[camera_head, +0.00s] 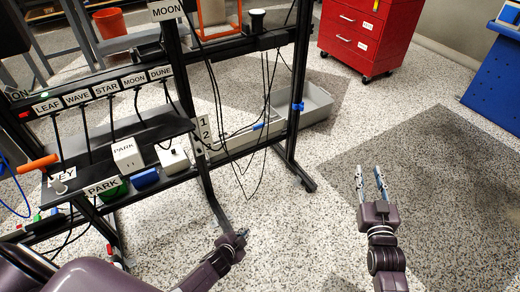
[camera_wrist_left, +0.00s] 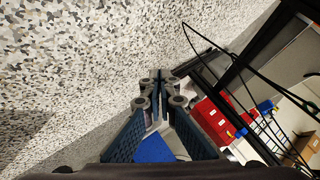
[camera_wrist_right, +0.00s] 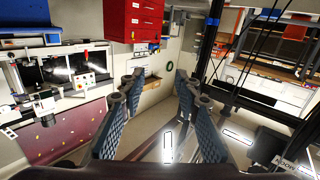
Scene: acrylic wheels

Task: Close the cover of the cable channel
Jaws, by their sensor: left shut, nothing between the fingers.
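A long pale trough (camera_head: 240,140) with cables hanging over it runs along the lower back of the black rack, near a "1 2" label (camera_head: 203,128). It may be the cable channel; I cannot make out its cover. My left gripper (camera_head: 241,235) is low in front of the rack, shut and empty, apart from the trough. Its fingers meet in the left wrist view (camera_wrist_left: 160,78). My right gripper (camera_head: 370,178) is open and empty over bare floor to the right of the rack. Its spread fingers show in the right wrist view (camera_wrist_right: 158,78).
The rack's black shelf (camera_head: 90,160) carries labelled cables, white boxes (camera_head: 127,155) and an orange handle (camera_head: 38,164). Loose black cables (camera_head: 262,90) hang at the rack's right end. A grey bin (camera_head: 315,105) and red drawer cabinet (camera_head: 350,35) stand behind.

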